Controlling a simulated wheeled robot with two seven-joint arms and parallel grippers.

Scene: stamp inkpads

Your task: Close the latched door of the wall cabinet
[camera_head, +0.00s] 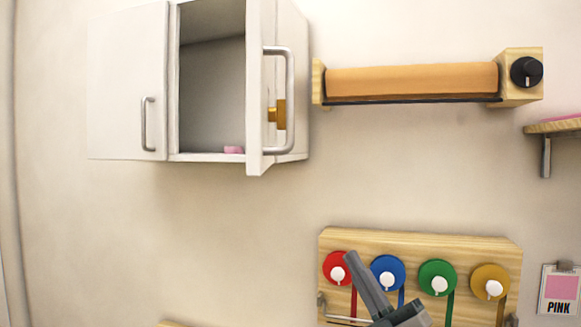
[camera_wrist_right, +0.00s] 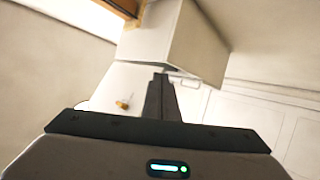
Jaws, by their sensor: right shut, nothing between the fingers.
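The white wall cabinet (camera_head: 210,10) hangs at the upper left of the head view. Its left door (camera_head: 125,80) is shut. Its right door (camera_head: 257,90) stands open, swung outward, with a metal handle (camera_head: 290,100) and a brass-coloured latch (camera_head: 278,114) beside it. My right gripper (camera_head: 352,258) is below and to the right of the cabinet, apart from the door, shut and empty. In the right wrist view its closed fingers (camera_wrist_right: 162,82) point toward the cabinet (camera_wrist_right: 180,40); a small brass-coloured piece (camera_wrist_right: 122,104) shows left of them. My left gripper is out of view.
A small pink object (camera_head: 234,150) lies inside the cabinet. A paper roll holder (camera_head: 410,80) is mounted right of it. A wooden board (camera_head: 480,242) with several coloured reels is behind my right gripper. A shelf (camera_head: 555,127) is at the right edge. The wall below the cabinet is clear.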

